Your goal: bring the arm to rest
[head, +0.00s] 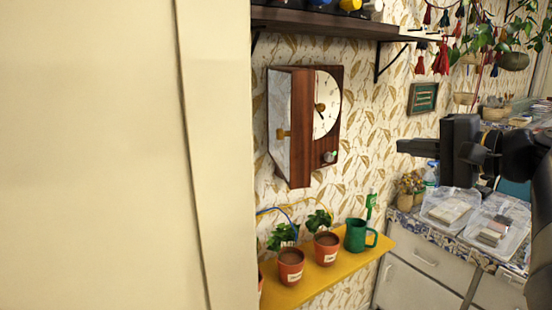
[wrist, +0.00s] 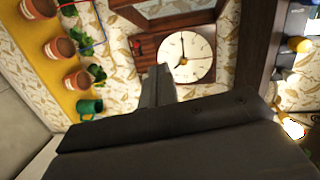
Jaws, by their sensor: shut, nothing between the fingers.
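My gripper (head: 404,147) is at the right of the head view, black, shut and empty, and points left. It is level with the lower part of the wooden wall clock and apart from it, with its arm reaching in from the right edge. In the wrist view my gripper (wrist: 158,82) shows as a dark shape in the middle, with the clock (wrist: 187,57) beyond its tips. The clock (head: 303,128) hangs on the patterned wall with its hinged front standing open.
A yellow shelf (head: 345,264) below the clock holds potted plants (head: 291,264) and a green mug (head: 359,236). A dark shelf (head: 330,24) is above. A counter (head: 430,239) with clear plastic boxes (head: 497,225) stands at right. A cream panel (head: 95,150) fills the left.

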